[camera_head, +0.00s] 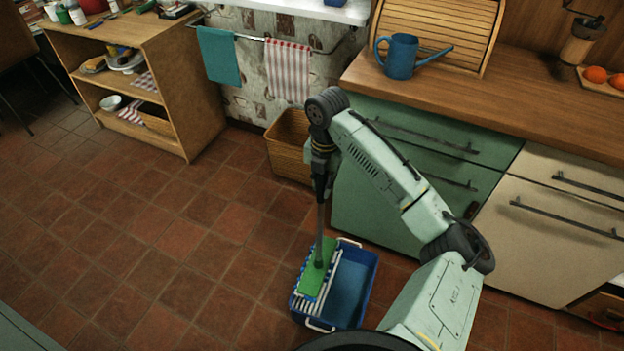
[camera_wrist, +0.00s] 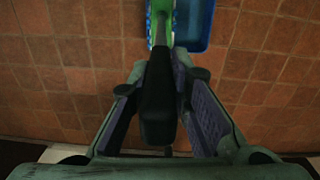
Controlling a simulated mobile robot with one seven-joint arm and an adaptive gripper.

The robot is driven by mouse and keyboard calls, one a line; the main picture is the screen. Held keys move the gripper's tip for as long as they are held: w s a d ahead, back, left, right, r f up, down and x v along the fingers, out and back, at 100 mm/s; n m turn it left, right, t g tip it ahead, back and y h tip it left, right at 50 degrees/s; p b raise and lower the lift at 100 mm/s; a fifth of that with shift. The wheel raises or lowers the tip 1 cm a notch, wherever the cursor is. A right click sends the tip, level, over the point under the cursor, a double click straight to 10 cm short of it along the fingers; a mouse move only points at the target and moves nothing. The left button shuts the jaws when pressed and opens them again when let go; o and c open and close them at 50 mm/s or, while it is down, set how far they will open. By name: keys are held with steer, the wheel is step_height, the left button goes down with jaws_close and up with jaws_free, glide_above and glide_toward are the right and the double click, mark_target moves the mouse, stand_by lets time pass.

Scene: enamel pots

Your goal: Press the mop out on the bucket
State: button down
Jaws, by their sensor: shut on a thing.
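The mop stands nearly upright, with a thin grey handle (camera_head: 319,228) and a flat green head (camera_head: 318,276). My gripper (camera_head: 322,182) is shut on the upper part of the handle, and my arm reaches in from the right. The blue bucket (camera_head: 352,284) stands on the floor below. The mop head lies over the white-and-blue slatted press on the bucket's left side; I cannot tell how hard it bears down. In the wrist view the dark handle (camera_wrist: 160,85) runs between the fingers toward the green head (camera_wrist: 154,20) and the blue bucket (camera_wrist: 196,28). The fingers hide part of the handle.
Green cabinets (camera_head: 380,205) stand close behind and right of the bucket. A wicker basket (camera_head: 284,150) stands behind it by the wall. A wooden shelf unit (camera_head: 185,95) is at the back left. The tiled floor (camera_head: 150,240) left of the bucket is clear.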

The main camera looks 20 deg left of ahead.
mark_target(321, 207)
steer(key=shift+f+b, duration=3.1)
steer(key=shift+f, duration=1.9)
